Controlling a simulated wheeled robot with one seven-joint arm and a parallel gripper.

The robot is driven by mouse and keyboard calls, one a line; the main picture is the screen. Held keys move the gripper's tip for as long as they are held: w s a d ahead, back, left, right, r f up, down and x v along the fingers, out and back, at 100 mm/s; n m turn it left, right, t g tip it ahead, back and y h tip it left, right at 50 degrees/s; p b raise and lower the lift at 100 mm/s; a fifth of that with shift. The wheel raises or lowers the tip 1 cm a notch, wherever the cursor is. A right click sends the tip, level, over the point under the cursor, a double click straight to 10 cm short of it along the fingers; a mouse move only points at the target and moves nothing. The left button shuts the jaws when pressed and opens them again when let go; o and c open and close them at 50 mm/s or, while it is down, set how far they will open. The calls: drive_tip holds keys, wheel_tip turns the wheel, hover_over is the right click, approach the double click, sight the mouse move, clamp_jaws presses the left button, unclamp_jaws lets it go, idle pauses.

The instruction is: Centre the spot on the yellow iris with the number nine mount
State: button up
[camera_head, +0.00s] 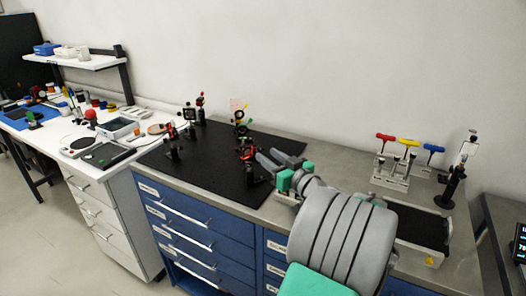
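My gripper (267,160) is in the camera_head view, over the right part of a black optical breadboard (205,165). Its fingertips are close to a black mount with red parts (247,150). I cannot tell whether they touch it or how far they are closed. A post-mounted optic with a small yellow part (239,115) stands behind that mount; it may be the yellow iris. Other black mounts stand to the left, one at the front (172,148) and one at the back (190,115). No number nine label or light spot can be made out at this size.
Red, yellow and blue handled tools (409,143) stand in a rack at the right. A cluttered white bench (60,135) adjoins at the left. The grey worktop behind my gripper is clear.

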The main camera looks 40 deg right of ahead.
sight(260, 150)
drive_tip(key=w, duration=0.3)
drive_tip(key=shift+w+d, duration=0.2)
drive_tip(key=shift+c, duration=0.4)
clamp_jaws()
